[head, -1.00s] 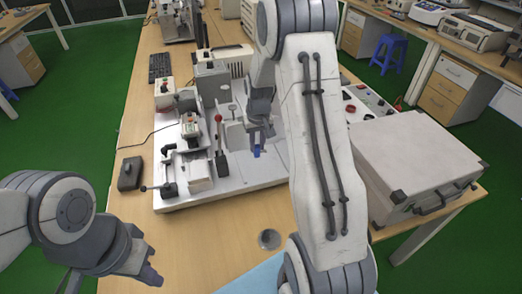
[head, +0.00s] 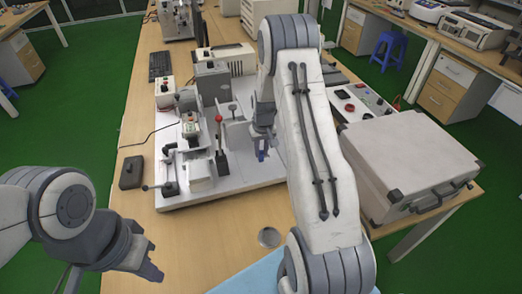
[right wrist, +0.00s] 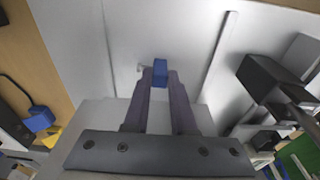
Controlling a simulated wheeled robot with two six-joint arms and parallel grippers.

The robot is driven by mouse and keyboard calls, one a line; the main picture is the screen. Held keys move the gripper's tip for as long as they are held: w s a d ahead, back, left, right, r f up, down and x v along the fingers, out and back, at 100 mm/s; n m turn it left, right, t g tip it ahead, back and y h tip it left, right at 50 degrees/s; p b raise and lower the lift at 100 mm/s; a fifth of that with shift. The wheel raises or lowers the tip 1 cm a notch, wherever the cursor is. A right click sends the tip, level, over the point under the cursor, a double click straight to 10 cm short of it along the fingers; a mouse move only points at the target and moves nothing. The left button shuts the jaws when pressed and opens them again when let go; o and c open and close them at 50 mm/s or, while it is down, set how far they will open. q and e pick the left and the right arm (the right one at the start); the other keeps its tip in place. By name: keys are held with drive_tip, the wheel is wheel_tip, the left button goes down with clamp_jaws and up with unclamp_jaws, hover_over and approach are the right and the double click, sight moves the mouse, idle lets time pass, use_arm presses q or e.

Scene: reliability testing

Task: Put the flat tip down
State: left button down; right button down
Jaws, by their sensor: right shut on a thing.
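The flat tip appears to be the small blue piece (right wrist: 160,71), held between the fingertips of my right gripper (right wrist: 160,85) in the right wrist view. The blue piece also shows in the head view (head: 261,156), below the right gripper (head: 262,143), over the right part of the white test bench plate (head: 235,180). I cannot tell whether the piece touches the plate. My left gripper (head: 152,268) is at the lower left, over the table's front edge, apart from everything; its jaw gap is unclear.
A test fixture with a red-knobbed lever (head: 219,135) stands left of my right gripper. A large white case (head: 405,155) is at the right. A black box (head: 131,172) lies left of the plate. A round metal disc (head: 269,237) lies on the bare table in front.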

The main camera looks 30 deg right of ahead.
drive_tip(key=c, duration=0.7)
unclamp_jaws()
drive_tip(key=shift+c, duration=0.2)
wheel_tip(320, 180, up, 12)
drive_tip(key=s, duration=0.1)
drive_tip(key=s+a+r+n, duration=0.2)
drive_tip(key=s+a+r, duration=0.1)
drive_tip(key=a, duration=0.7)
drive_tip(key=s+a+r+n, duration=0.2)
drive_tip(key=s+a+r, duration=0.15)
drive_tip(key=a, duration=0.55)
drive_tip(key=s+a+n, duration=0.2)
drive_tip(key=s+a, duration=0.2)
drive_tip(key=s, duration=0.3)
drive_tip(key=s+a+n+g+y, duration=0.1)
drive_tip(key=s+a+n, duration=0.1)
drive_tip(key=s, duration=0.6)
drive_tip(key=s+a+n, duration=0.2)
drive_tip(key=s+a, duration=0.3)
drive_tip(key=s, duration=0.3)
drive_tip(key=shift+a+r+b, duration=0.35)
drive_tip(key=shift+r+b, duration=0.1)
drive_tip(key=shift+s, duration=0.1)
